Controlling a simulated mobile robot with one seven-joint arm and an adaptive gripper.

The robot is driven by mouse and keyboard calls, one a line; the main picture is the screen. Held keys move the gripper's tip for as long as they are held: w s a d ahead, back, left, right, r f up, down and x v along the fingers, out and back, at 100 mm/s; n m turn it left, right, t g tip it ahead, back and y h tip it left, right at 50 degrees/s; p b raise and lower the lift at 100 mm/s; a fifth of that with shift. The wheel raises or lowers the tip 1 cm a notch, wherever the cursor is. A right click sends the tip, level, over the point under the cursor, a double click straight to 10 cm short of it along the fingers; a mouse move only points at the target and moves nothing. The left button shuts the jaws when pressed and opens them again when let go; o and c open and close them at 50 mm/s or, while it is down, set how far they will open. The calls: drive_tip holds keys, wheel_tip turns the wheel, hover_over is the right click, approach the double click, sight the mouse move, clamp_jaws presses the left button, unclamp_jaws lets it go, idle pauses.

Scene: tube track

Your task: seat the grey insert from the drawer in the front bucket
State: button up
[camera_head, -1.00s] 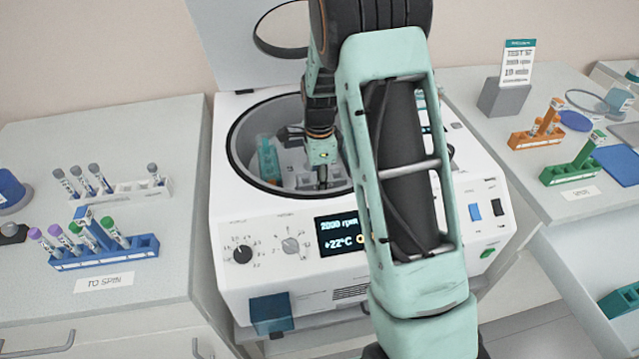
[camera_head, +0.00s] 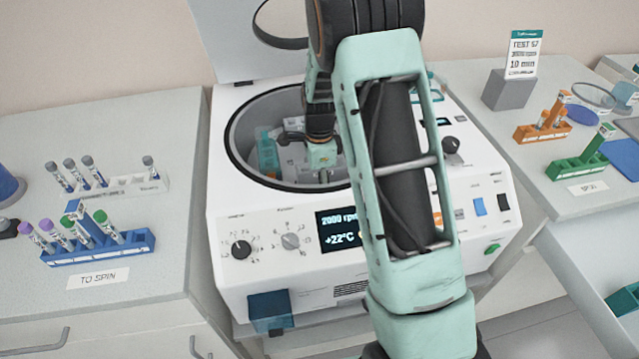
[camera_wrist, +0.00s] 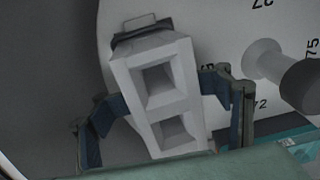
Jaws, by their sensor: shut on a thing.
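My gripper (camera_head: 322,172) is inside the open bowl of the white centrifuge (camera_head: 228,205), near the bowl's front right. In the wrist view my gripper (camera_wrist: 168,108) is shut on the grey insert (camera_wrist: 122,85), a pale block with two square openings facing the camera, one finger on each side. The insert sits a little tilted in that view. A pale numbered rotor face (camera_wrist: 225,30) with a round knob (camera_wrist: 285,75) lies behind and to the right. The front bucket cannot be made out; my arm and hand cover that part of the bowl.
A teal piece (camera_head: 267,155) stands at the bowl's left. The raised lid (camera_head: 235,35) is behind. A blue tube rack (camera_head: 100,250) and a white rack (camera_head: 125,185) are at left; orange (camera_head: 540,132) and green (camera_head: 580,170) racks are at right.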

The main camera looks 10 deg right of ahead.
drive_tip(key=shift+s+f, duration=0.3)
drive_tip(key=shift+s, duration=0.1)
drive_tip(key=o, duration=2.3)
drive_tip(key=shift+w, duration=0.1)
drive_tip(key=shift+c, duration=0.2)
drive_tip(key=shift+r, duration=0.15)
drive_tip(key=r, duration=1.1)
drive_tip(key=shift+w+r, duration=0.2)
drive_tip(key=shift+w, duration=0.05)
drive_tip(key=shift+r, duration=0.4)
drive_tip(key=shift+w, duration=0.15)
